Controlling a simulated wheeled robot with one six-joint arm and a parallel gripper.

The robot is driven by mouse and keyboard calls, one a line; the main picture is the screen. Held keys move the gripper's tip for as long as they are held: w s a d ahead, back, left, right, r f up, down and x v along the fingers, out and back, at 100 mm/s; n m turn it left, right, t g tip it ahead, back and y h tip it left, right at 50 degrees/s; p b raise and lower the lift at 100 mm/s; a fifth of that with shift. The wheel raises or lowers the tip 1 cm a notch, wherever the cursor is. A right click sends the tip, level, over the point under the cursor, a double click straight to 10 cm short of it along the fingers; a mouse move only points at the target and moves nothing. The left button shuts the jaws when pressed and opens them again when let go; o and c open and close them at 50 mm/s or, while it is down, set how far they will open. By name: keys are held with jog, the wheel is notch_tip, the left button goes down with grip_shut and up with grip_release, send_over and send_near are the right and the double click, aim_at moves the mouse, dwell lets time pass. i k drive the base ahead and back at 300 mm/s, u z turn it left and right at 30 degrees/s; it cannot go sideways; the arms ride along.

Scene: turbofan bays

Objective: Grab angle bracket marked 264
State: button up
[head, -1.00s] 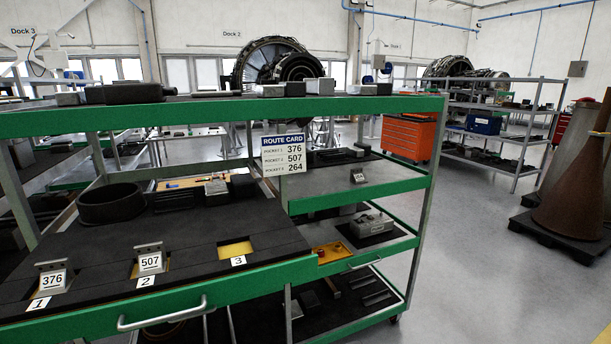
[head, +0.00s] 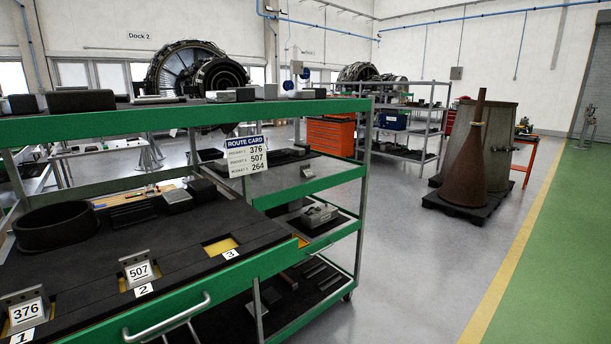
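No bracket with a readable 264 shows in the head view. A small metal bracket (head: 307,171) with a pale label stands on the right-hand middle shelf of the green trolley (head: 218,276); its number is too small to read. The bracket marked 376 (head: 25,309) sits at pocket 1, and the bracket marked 507 (head: 139,268) sits at pocket 2. Pocket 3 (head: 221,246) is empty and shows its yellow floor. The route card (head: 246,156) lists 376, 507 and 264. My gripper is not in view.
A black ring (head: 55,225) lies on the trolley's dark deck. A grey housing (head: 319,214) sits on a lower shelf. A handle (head: 167,320) sticks out at the front. Open grey floor (head: 420,260) lies right of the trolley, with a rusty cone (head: 470,165) on a black pallet beyond.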

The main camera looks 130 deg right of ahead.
aim_at(306, 172)
jog(key=z, duration=4.6)
jog(key=i, duration=0.5)
jog(key=z, duration=1)
jog(key=i, duration=2.75)
jog(key=u, duration=3.65)
